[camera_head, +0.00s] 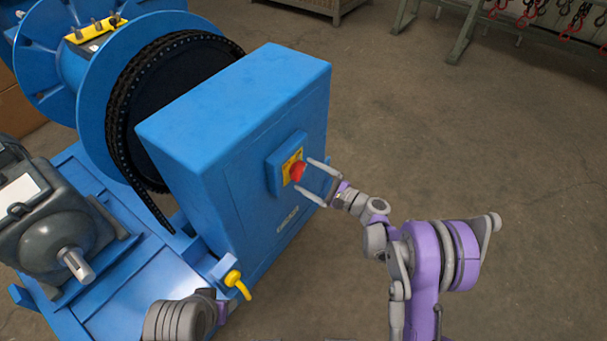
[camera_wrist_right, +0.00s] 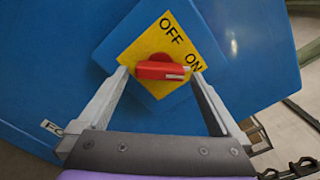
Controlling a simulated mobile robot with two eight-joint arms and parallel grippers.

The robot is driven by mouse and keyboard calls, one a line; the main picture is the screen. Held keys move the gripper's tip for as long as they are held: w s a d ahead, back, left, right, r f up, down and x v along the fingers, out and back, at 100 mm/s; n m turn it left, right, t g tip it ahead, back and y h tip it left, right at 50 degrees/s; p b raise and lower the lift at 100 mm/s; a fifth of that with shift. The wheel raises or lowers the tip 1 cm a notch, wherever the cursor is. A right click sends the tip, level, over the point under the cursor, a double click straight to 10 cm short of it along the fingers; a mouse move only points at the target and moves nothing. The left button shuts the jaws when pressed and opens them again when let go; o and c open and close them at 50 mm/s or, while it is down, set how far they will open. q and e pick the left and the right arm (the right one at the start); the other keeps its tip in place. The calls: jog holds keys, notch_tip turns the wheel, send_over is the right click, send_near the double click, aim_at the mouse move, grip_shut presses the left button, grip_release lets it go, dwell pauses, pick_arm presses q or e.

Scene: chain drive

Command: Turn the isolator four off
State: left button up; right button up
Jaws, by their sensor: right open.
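The isolator is a red rotary knob (camera_head: 296,171) on a yellow plate (camera_head: 287,166), set in a blue box on the side of the large blue housing. In the right wrist view the red knob (camera_wrist_right: 160,71) points its white-marked end toward the word ON, and OFF stands above it on the yellow plate (camera_wrist_right: 150,45). My right gripper (camera_head: 322,178) is open, with its fingertips on either side of the knob; in the wrist view its fingers (camera_wrist_right: 158,80) flank the knob's two ends. I cannot tell whether they touch it. My left arm shows at the bottom, its gripper fingers out of view.
The blue housing (camera_head: 230,110) stands beside a blue drum (camera_head: 95,75) with a dark chain. A grey motor (camera_head: 55,230) sits at the left on the blue base. A yellow hook-shaped handle (camera_head: 236,283) is below the housing.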

jog(key=shift+x, duration=1.05)
jog(key=c, duration=1.2)
